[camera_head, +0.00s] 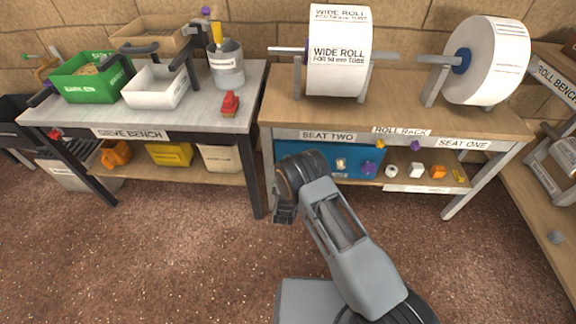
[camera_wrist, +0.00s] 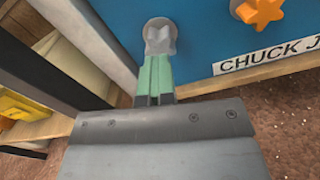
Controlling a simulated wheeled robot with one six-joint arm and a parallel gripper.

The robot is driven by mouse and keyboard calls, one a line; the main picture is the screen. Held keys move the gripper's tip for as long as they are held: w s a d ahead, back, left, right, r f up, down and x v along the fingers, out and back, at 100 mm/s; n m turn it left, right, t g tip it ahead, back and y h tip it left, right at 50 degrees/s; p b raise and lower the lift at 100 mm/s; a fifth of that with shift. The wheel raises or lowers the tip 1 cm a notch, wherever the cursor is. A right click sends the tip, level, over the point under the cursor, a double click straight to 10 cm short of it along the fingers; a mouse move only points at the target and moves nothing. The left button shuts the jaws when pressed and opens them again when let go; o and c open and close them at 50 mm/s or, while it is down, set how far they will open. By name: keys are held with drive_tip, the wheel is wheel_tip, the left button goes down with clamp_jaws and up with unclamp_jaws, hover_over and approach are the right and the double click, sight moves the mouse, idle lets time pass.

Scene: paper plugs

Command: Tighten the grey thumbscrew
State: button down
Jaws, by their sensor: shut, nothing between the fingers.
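The grey thumbscrew (camera_wrist: 160,36) is a lobed knob on a pale round base on the blue panel (camera_wrist: 205,40), near the panel's left edge. My gripper (camera_wrist: 158,58) has its green fingers shut together, with nothing held between them. The fingertips point at the thumbscrew and overlap its lower edge in the wrist view; I cannot tell whether they touch it. In the head view, the blue panel (camera_head: 318,150) is under the roll bench, and my arm hides the thumbscrew and the fingers.
An orange star knob (camera_wrist: 258,12) is right of the thumbscrew, above a "CHUCK J" label (camera_wrist: 270,55). A pale bench leg (camera_wrist: 95,40) stands close on the left. A purple knob (camera_head: 369,169) is farther right on the panel. Small parts lie on the shelf (camera_head: 405,183).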

drive_tip(key=shift+m+b, duration=5.05)
drive_tip(key=shift+m, duration=7.45)
drive_tip(key=c, duration=1.8)
unclamp_jaws()
drive_tip(key=o, duration=1.1)
drive_tip(key=shift+s+p, duration=0.3)
drive_tip(key=shift+s, duration=1.7)
